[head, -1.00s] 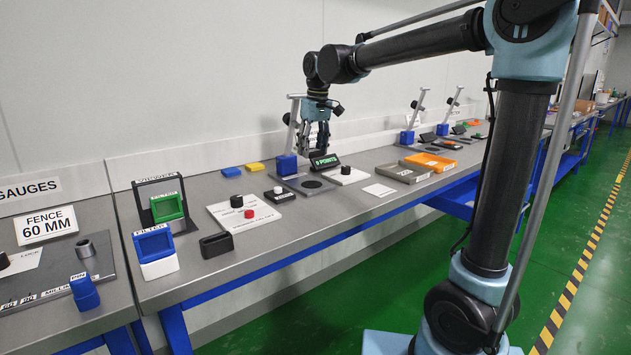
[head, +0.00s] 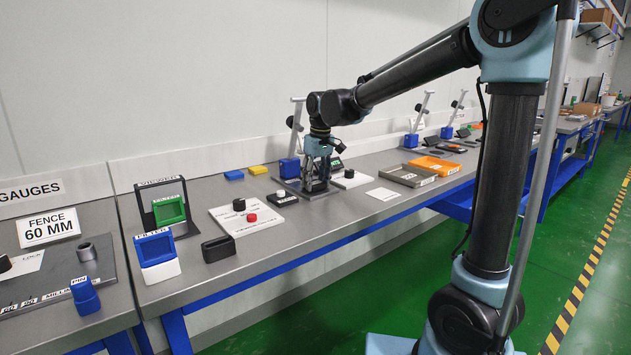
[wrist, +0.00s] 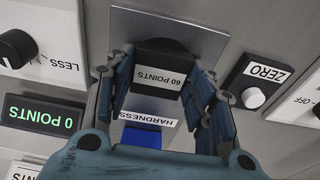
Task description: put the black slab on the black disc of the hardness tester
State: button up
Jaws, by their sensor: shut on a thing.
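My gripper (head: 317,188) is shut on the black slab (wrist: 160,72), which is marked 60 POINTS, and points down over the hardness tester. In the wrist view the slab sits between my fingertips, over the middle of the tester's grey base plate (wrist: 130,28). The tester's HARDNESS label (wrist: 150,118) and blue block (wrist: 142,137) lie below the slab in the wrist view. The tester's display (wrist: 40,115) reads 0 POINTS.
A ZERO button box (wrist: 255,82) stands on one side of the tester, and a white panel with a black knob (wrist: 18,48) on the other. A slanted grey post (head: 296,125) rises behind my gripper. Grey and orange trays (head: 408,176) lie farther right on the bench.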

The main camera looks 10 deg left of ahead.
aim_at(319, 185)
jog(key=o, duration=1.1)
jog(key=r, duration=0.4)
jog(key=d+r, duration=0.1)
jog(key=r, duration=0.3)
jog(key=s+r, duration=0.1)
jog(key=r, duration=0.3)
jog(key=shift+d, duration=0.25)
jog(key=s+d+f+m, duration=0.2)
jog(key=s+d+f, duration=0.1)
jog(key=d, duration=0.6)
jog(key=s+d+f+m, duration=0.1)
jog(key=s+d+f, duration=0.15)
jog(key=d, duration=0.55)
jog(key=s+d+f+m, duration=0.2)
jog(key=d+f, duration=0.2)
jog(key=d, duration=0.5)
jog(key=s+d+f+m, duration=0.1)
jog(key=s+d+f, duration=0.3)
jog(key=s+f, duration=0.1)
jog(key=s+d+f+m+h, duration=0.1)
jog(key=s+d+f+m, duration=0.1)
jog(key=s+d+f, duration=0.2)
jog(key=s+d+f+m+t, duration=0.1)
jog(key=s+d+f, duration=0.3)
jog(key=f, duration=0.3)
jog(key=shift+s+d+f+m, duration=0.2)
jog(key=shift+s, duration=0.2)
jog(key=shift+s+d+f+m, duration=0.2)
jog(key=shift+s, duration=0.2)
